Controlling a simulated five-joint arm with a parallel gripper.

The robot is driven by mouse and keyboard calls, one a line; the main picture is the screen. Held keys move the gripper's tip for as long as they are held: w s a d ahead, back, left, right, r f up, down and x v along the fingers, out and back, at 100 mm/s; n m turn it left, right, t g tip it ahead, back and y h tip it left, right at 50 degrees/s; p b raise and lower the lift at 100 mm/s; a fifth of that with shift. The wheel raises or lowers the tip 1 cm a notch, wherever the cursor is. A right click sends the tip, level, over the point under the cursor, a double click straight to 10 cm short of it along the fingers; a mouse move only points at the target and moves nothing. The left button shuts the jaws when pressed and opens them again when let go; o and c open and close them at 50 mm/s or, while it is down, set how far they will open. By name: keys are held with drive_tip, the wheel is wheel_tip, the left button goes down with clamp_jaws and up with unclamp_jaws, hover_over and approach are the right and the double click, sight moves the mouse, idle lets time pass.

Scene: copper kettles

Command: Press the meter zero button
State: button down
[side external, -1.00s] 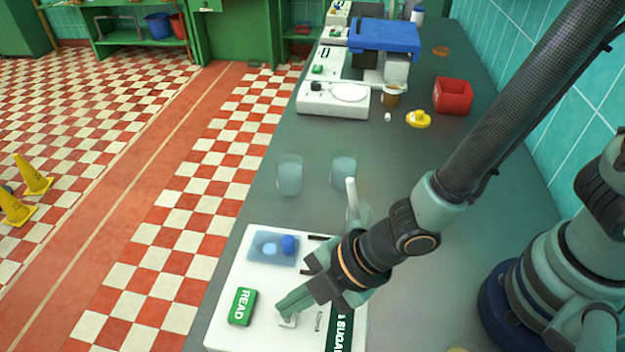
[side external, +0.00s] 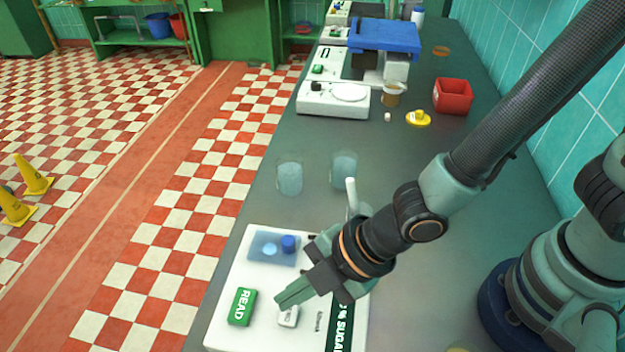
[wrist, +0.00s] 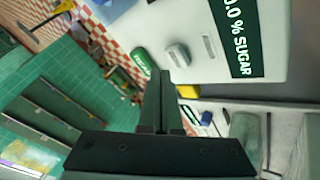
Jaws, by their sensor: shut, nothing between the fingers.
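The white meter (side external: 228,278) stands at the near end of the counter, with a dark green "% SUGAR" display (side external: 341,325) on its right. The small pale zero button (side external: 288,317) is on its top, right of the green READ button (side external: 241,306). My gripper (side external: 279,301) is shut and empty, its tips just above and beside the pale button, with a small gap as far as I can tell. In the wrist view, the pale button (wrist: 178,55) shows clear beyond the fingertips (wrist: 161,74), and the display (wrist: 238,30) reads something like "0.0 % SUGAR".
A blue tinted sample cover (side external: 270,249) is on the meter's far part. Two clear cups (side external: 290,176) stand on the counter behind it. A white scale (side external: 333,99), a red bin (side external: 453,95) and a yellow item (side external: 418,118) are farther back. The counter's middle right is clear.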

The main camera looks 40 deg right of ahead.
sight(294, 310)
drive_tip(key=shift+r, duration=2.2)
drive_tip(key=w+d+r+m+t+h, duration=0.1)
drive_tip(key=w+d+r+m, duration=0.2)
drive_tip(key=w+d+m, duration=0.3)
drive_tip(key=w+d+r+m+t+h, duration=0.1)
drive_tip(key=w+d+r+m+h, duration=0.2)
drive_tip(key=d, duration=0.5)
drive_tip(key=s+d+r+m+h, duration=0.1)
drive_tip(key=d+r+m, duration=0.2)
drive_tip(key=d, duration=0.6)
drive_tip(key=s+d+r+m+h, duration=0.1)
drive_tip(key=d+r+m, duration=0.3)
drive_tip(key=d+m, duration=0.4)
drive_tip(key=shift+s+d+g, duration=0.3)
drive_tip(key=shift+s+d, duration=0.05)
drive_tip(key=shift+d, duration=0.35)
